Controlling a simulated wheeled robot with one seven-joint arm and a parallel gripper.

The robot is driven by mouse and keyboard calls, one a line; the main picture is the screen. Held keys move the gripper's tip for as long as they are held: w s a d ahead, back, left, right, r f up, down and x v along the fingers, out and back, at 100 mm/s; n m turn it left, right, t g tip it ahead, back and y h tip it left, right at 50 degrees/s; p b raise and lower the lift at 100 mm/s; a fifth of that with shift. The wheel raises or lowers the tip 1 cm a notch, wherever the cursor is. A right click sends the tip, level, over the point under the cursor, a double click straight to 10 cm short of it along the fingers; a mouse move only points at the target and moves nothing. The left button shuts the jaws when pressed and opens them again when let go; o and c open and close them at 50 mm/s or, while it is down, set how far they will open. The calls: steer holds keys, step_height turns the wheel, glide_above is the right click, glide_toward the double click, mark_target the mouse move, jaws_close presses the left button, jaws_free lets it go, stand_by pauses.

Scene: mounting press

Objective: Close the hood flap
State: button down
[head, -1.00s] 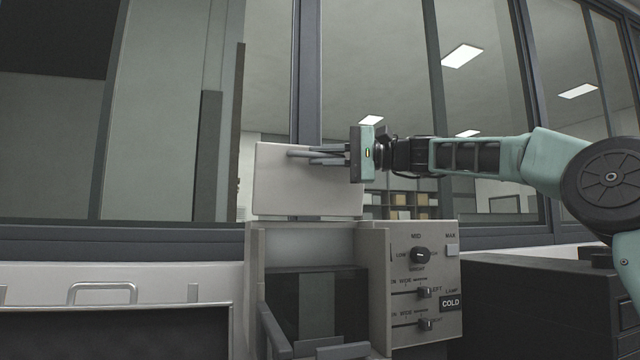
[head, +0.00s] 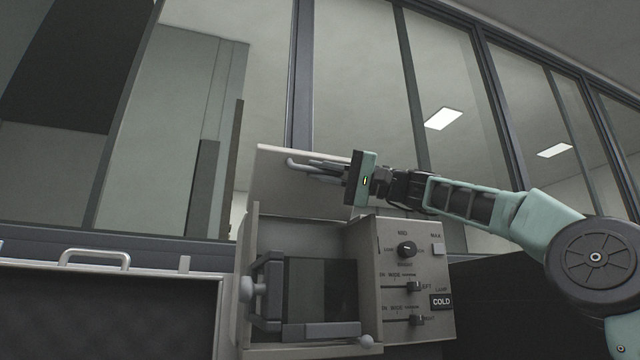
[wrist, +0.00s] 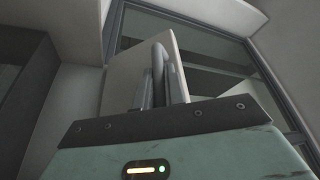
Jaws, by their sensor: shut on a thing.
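The hood flap (head: 275,190) is a pale flat panel standing raised at the back top of the mounting press (head: 400,330). A grey bar handle (head: 297,164) sticks out from its face. My gripper (head: 318,169) reaches in from the right and is shut on this handle. In the wrist view the flap (wrist: 125,85) rises beyond the gripper body, with the fingers (wrist: 160,85) at the curved handle. The fingers hide part of the handle. The opening below the flap is uncovered, showing a dark inner block.
The press front has a knob (head: 406,249), sliders and a COLD label (head: 441,302) on the right. A case with a metal handle (head: 95,257) stands at the left. A dark box (head: 500,290) stands at the right. Framed glass panes are behind.

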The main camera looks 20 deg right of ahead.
steer(key=shift+s+f+b, duration=0.2)
steer(key=shift+f+b, duration=0.45)
steer(key=shift+b, duration=0.05)
steer(key=c, duration=1.5)
jaws_free()
steer(key=shift+o, duration=0.2)
